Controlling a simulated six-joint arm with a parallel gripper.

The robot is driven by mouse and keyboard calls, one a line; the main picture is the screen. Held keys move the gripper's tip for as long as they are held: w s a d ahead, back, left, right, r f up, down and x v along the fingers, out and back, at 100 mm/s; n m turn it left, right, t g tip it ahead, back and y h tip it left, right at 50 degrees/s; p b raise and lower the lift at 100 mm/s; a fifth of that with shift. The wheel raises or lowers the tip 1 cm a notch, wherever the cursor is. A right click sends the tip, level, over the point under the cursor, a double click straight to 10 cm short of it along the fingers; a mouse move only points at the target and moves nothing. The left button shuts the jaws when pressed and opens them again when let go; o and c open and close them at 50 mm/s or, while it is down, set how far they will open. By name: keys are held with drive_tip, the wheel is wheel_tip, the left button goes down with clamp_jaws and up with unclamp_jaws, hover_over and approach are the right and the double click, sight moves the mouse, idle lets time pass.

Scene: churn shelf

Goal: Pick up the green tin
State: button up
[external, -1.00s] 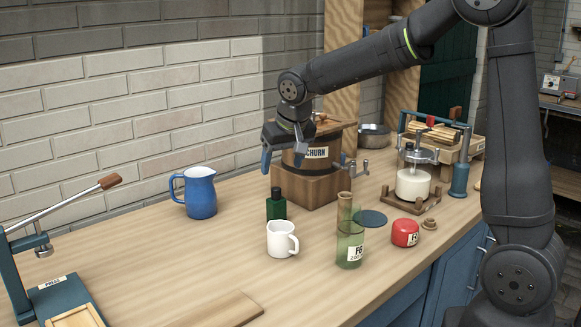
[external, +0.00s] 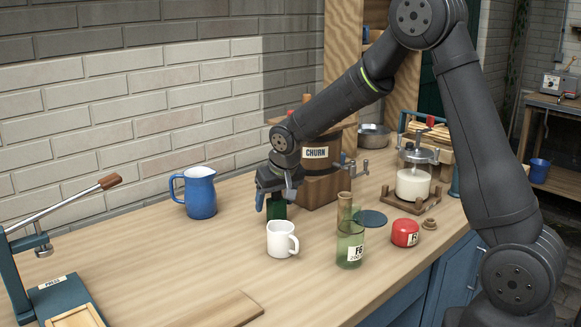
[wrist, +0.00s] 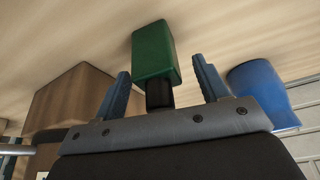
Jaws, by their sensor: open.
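The green tin (external: 277,211) is a small dark green block standing on the wooden counter, just behind the white mug. In the wrist view the green tin (wrist: 154,52) shows its green body, with its dark neck towards me. My gripper (external: 278,201) is open and points down over the tin, its fingers at the tin's upper part. In the wrist view the two blue fingers of my gripper (wrist: 160,82) stand on either side of the dark neck, with visible gaps. The tin's top is hidden by my gripper in the external view.
A white mug (external: 281,240) stands close in front of the tin. The wooden churn (external: 318,172) on its block is right behind, and a blue jug (external: 200,193) stands to the left. A green glass (external: 350,245) and red tin (external: 405,233) are to the right.

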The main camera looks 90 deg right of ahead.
drive_tip(key=shift+f, duration=0.2)
drive_tip(key=c, duration=1.2)
